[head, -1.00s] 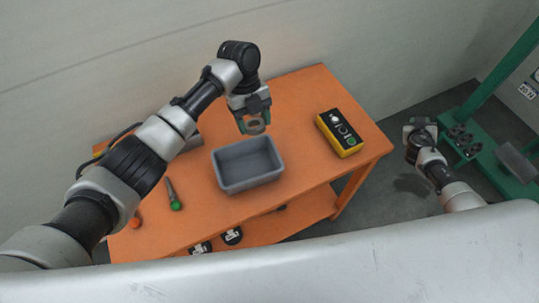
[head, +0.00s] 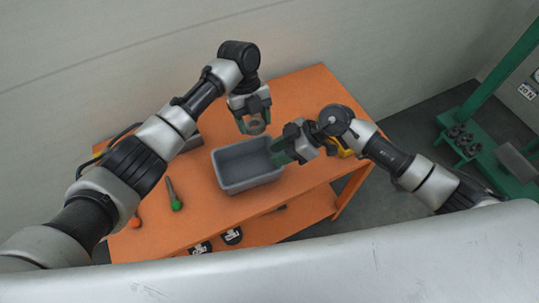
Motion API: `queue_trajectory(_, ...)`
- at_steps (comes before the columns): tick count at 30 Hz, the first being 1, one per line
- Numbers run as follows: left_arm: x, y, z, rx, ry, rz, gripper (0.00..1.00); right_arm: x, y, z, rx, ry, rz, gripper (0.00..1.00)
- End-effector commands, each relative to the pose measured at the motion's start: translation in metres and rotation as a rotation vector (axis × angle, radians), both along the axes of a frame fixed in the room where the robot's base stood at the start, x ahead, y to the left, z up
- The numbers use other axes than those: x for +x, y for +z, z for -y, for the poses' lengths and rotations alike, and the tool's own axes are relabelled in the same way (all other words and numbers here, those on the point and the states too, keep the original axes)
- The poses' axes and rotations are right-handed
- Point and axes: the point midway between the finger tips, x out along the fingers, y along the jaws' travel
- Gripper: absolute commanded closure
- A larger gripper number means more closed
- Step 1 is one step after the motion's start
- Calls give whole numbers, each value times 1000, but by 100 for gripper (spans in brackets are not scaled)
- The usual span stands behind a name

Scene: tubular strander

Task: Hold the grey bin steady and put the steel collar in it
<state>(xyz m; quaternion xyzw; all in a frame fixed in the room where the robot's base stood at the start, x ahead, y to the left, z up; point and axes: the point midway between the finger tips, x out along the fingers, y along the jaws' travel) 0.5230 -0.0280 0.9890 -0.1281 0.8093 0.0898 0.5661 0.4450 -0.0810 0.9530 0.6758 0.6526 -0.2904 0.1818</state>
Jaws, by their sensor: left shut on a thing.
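The grey bin (head: 232,187) stands upright and looks empty on the orange table. My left gripper (head: 254,123) is above the bin's far edge, pointing down. It is shut on the steel collar (head: 256,127), a small grey ring that shows between its fingers. My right gripper (head: 281,152) is at the bin's right wall, its green fingertips at or over the rim. I cannot tell whether they touch the wall or how far apart they are.
The orange table (head: 300,92) has free room at the back right. A yellow control box (head: 345,148) is mostly hidden behind my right arm. A green-ended tool (head: 174,195) lies left of the bin. Green machinery (head: 490,150) stands at the right.

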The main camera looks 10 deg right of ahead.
Motion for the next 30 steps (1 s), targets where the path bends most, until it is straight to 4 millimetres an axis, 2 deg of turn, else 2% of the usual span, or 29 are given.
queue_trajectory(1,0,1,0,-1,-1,0,73,-15,1,-11,-70,81,-15,67)
queue_trajectory(3,0,1,0,-1,-1,0,73,-27,-2,-21,-211,180,-4,67)
queue_trajectory(9,0,1,0,-1,-1,0,73,-28,-1,-29,-590,310,111,67)
queue_trajectory(13,0,1,0,-1,-1,0,73,-23,5,-29,-761,321,182,67)
queue_trajectory(20,0,0,0,-1,-1,0,73,-18,7,-27,-875,312,231,67)
queue_trajectory(25,0,0,0,-1,-1,0,73,-17,-14,-27,-877,311,230,67)
queue_trajectory(30,0,1,0,-1,-1,0,73,-15,-48,-27,-877,311,228,67)
